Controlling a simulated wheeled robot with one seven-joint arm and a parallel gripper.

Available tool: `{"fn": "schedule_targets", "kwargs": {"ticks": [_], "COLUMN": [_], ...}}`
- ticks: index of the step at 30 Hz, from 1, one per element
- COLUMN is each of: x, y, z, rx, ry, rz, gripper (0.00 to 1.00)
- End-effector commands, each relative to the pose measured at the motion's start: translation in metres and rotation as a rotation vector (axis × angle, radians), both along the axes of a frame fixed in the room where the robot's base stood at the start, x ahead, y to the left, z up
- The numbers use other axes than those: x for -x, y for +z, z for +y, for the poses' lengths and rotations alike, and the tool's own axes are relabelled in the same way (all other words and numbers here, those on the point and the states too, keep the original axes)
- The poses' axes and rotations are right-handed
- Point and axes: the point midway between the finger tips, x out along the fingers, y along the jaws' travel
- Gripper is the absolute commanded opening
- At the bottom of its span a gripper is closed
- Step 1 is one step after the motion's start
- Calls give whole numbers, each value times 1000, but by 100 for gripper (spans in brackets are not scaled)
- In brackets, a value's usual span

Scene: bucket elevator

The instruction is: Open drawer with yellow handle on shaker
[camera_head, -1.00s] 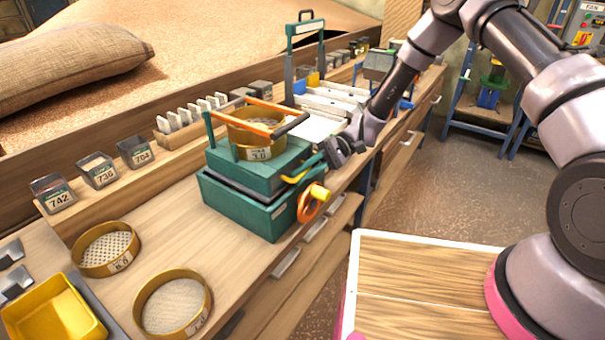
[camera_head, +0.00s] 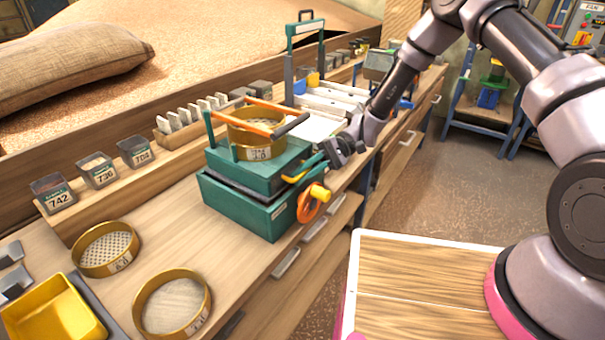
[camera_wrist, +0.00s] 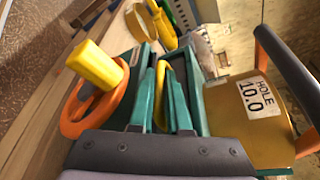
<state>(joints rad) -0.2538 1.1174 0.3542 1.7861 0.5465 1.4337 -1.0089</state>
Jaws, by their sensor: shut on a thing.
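The shaker (camera_head: 243,208) is a green two-level box on the bench, with a round brass sieve (camera_head: 262,153) on top under orange bars. Its yellow handle (camera_head: 291,180) is on the right side of the upper level. My gripper (camera_head: 308,168) reaches in from the right at this handle. In the wrist view, its green fingers (camera_wrist: 163,72) are shut on the yellow handle (camera_wrist: 160,98), with one finger on each side. The fingers hide part of the handle. No clear gap at the drawer shows.
An orange wheel with a yellow knob (camera_head: 320,193) sticks out just below the handle. Two loose sieves (camera_head: 107,270) (camera_head: 208,300) and a yellow tray (camera_head: 85,318) are at the front left. Labelled cups (camera_head: 102,172) line the ledge. The floor (camera_head: 440,190) right of the bench is open.

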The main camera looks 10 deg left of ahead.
Motion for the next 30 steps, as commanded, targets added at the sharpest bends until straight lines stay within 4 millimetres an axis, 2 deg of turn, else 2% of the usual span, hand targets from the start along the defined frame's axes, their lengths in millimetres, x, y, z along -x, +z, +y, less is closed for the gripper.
{"fn": "schedule_targets", "kwargs": {"ticks": [13,16,20,24,30], "x": [0,1,12,26,39], "y": [0,0,0,0,0], "z": [0,-6,-31,-66,-94], "rx": [0,1,2,1,1], "ry": [1,0,-2,-3,0], "rz": [-2,-1,2,1,-2], "gripper": [0,0,0,0,0]}}
